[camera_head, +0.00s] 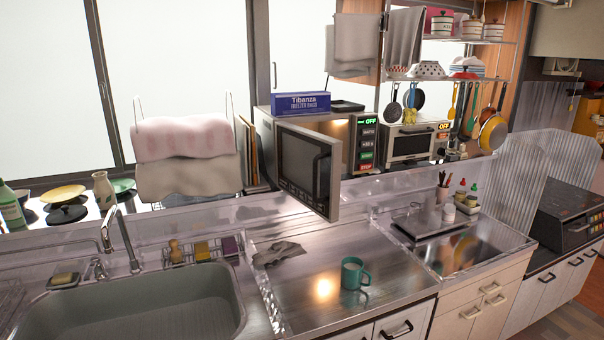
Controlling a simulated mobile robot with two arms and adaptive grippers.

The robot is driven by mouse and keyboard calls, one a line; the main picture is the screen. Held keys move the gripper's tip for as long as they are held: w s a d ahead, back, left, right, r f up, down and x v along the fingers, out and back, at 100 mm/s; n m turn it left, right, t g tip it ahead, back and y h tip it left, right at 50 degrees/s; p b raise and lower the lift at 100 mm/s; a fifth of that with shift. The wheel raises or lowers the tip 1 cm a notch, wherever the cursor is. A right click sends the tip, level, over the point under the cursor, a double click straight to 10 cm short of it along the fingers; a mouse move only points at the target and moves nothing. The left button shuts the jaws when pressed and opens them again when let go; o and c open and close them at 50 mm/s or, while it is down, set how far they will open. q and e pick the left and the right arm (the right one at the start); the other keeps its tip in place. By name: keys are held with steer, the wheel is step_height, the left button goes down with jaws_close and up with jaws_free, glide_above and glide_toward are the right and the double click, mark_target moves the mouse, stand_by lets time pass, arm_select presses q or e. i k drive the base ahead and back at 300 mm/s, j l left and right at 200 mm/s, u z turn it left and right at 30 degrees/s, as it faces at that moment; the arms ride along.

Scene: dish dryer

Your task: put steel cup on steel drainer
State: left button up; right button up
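I cannot make out a steel-coloured cup. A teal mug (353,274) stands upright on the steel counter (310,303), right of the sink, with its handle to the right. A dark wire rack (9,298) is cut off by the left picture edge, beside the sink; it may be the steel drainer, but I cannot tell. Neither of my grippers is in view.
The sink (130,308) with its tap (125,243) fills the lower left. A grey cloth (279,253) lies behind the mug. The microwave door (308,170) hangs open over the counter. A flat tray (424,220) lies at the right. Counter around the mug is clear.

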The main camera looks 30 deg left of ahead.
mark_target(403, 270)
steer(key=i+l+u, duration=0.4)
steer(key=i+l, duration=0.35)
